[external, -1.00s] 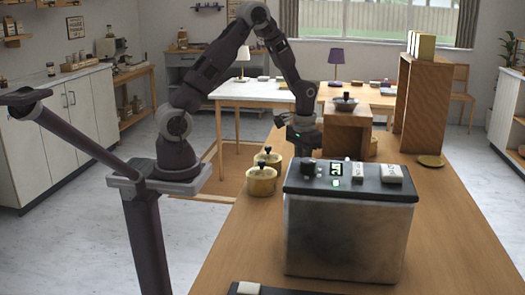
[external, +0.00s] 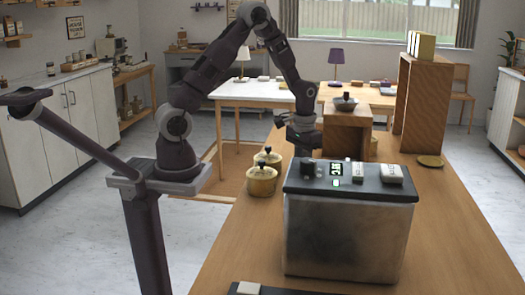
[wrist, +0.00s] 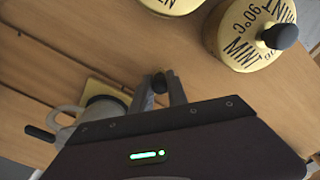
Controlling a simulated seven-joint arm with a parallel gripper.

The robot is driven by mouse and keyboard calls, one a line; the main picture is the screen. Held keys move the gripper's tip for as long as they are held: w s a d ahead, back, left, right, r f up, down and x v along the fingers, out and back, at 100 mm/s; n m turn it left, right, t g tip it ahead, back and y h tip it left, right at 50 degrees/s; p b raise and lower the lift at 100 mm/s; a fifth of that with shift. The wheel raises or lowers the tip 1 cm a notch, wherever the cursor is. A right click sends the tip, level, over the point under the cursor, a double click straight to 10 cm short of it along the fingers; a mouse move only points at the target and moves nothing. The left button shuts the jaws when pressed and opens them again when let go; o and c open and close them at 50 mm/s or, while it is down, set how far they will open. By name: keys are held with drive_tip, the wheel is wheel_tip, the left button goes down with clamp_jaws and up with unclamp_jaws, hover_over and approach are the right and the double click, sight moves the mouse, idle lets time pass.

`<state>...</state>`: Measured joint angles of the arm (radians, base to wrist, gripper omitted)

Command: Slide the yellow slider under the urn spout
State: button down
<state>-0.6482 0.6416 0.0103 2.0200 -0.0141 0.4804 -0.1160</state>
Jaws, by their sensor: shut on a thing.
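My gripper (wrist: 160,92) is at the lower middle of the wrist view. Its two fingers are shut on a small dark knob (wrist: 158,83). A yellow plate (wrist: 96,87), likely the slider, lies just left of the fingers, partly under a pale cup (wrist: 103,108). Whether the knob joins the plate is hidden. In the external view my gripper (external: 303,142) is low behind the metal box, its fingertips hidden. Two yellow lidded urns show; one reads MINT 90°C (wrist: 240,35), the other is cut off at the top (wrist: 172,4). I cannot make out a spout.
A metal box with a dark top (external: 345,235) fills the front of the wooden counter (external: 455,240). The yellow pots (external: 262,182) stand left of it. A wooden stand (external: 347,132) and a tall wooden shelf (external: 420,110) are behind. The counter's right side is mostly clear.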

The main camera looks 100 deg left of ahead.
drive_tip(key=d, duration=1.8)
drive_tip(key=shift+d, duration=0.25)
drive_tip(key=c, duration=1.4)
unclamp_jaws()
drive_tip(key=shift+d, duration=0.1)
drive_tip(key=shift+o, duration=0.5)
drive_tip(key=shift+r, duration=0.1)
drive_tip(key=s+d+r+m+t, duration=0.2)
drive_tip(key=s+r, duration=0.2)
drive_tip(key=r, duration=0.5)
drive_tip(key=s+d+r+m+t, duration=0.1)
drive_tip(key=s+r+m, duration=0.15)
drive_tip(key=r, duration=0.75)
drive_tip(key=s+d+r+m+t, duration=0.1)
drive_tip(key=s+r+m+t, duration=0.1)
drive_tip(key=s, duration=0.8)
drive_tip(key=shift+s+r+m+t, duration=0.15)
drive_tip(key=shift+r+m+t, duration=0.15)
drive_tip(key=shift+r+m, duration=0.65)
